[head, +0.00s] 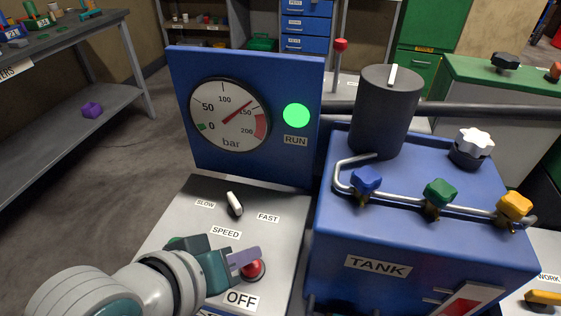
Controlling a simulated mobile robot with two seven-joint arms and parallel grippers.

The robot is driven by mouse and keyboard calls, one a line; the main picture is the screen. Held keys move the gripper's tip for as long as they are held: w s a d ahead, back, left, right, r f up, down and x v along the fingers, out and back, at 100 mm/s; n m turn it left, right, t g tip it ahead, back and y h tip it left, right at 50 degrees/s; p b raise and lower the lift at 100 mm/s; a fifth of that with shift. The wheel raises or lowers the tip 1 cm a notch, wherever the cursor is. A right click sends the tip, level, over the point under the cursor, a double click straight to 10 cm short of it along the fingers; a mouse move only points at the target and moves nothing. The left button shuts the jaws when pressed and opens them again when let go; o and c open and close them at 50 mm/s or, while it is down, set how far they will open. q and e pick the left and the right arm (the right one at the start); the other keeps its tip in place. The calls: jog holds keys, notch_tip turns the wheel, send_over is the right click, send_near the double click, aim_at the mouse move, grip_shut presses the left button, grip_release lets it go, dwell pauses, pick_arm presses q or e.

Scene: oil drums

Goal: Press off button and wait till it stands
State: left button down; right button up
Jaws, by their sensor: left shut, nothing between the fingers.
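The red off button (253,270) sits on the grey panel above the label OFF. My left gripper (246,258) is shut and empty, with its fingertips over the button's upper left part. I cannot tell whether they touch it or press it down. The round bar gauge (229,115) on the blue board has its red needle between 100 and 200, near 150. The green RUN lamp (296,116) is lit. My right gripper is out of view.
The SPEED switch (235,203) stands between SLOW and FAST. The blue TANK (420,240) at the right carries blue, green and yellow valve knobs on a pipe, a black cylinder (385,110) and a white knob (475,142). A grey workbench (75,110) stands at the left.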

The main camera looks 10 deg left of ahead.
aim_at(248, 273)
pick_arm(q)
jog(key=shift+f, duration=0.15)
jog(key=shift+f, duration=0.25)
jog(key=shift+f+b, duration=0.55)
dwell(0.5)
jog(key=shift+r, duration=0.15)
dwell(1.0)
jog(key=shift+r+p, duration=0.8)
jog(key=shift+p, duration=0.3)
jog(key=shift+r, duration=0.1)
notch_tip(248, 273, up, 5)
jog(key=p, duration=0.5)
